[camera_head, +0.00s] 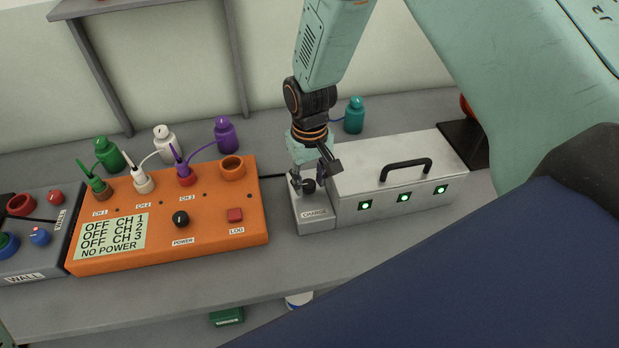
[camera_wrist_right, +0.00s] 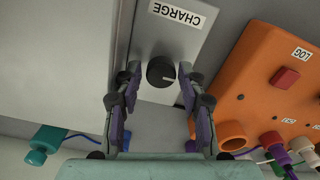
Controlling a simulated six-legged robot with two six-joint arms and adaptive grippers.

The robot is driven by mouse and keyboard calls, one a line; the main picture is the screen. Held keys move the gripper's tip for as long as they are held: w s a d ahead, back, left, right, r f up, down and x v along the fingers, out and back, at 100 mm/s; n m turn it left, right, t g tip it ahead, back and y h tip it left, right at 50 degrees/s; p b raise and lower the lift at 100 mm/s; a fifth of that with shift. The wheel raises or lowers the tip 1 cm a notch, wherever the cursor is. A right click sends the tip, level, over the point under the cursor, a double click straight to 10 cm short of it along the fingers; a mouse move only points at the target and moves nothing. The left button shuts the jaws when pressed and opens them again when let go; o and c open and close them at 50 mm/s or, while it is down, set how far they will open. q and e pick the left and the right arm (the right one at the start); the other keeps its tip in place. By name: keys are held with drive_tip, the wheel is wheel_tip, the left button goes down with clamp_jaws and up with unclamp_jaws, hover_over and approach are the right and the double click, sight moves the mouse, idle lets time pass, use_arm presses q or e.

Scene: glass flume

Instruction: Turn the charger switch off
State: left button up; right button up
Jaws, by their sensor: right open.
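The charger is a grey box (camera_head: 390,180) with a black handle and three lit green indicators on its front. Its switch is a black round knob on a small plate labelled CHARGE (camera_head: 314,213), at the box's left end. In the right wrist view the knob (camera_wrist_right: 161,72) shows a pale pointer mark toward the picture's right. My right gripper (camera_head: 310,181) is over the plate from above. Its open fingers (camera_wrist_right: 158,78) stand on either side of the knob, with a visible gap at least on the left. My left gripper is not in view.
An orange box (camera_head: 210,215) with POWER knob, red LOG button and a display reading OFF CH 1, 2, 3, NO POWER stands left of the charger. Green, white, purple and teal (camera_head: 354,115) bottles stand behind. A grey WALL box (camera_head: 30,240) is at far left. Bare bench lies in front.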

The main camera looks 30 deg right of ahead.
drive_tip(key=shift+a, duration=0.15)
drive_tip(key=shift+c, duration=1.2)
drive_tip(key=c, duration=0.3)
clamp_jaws()
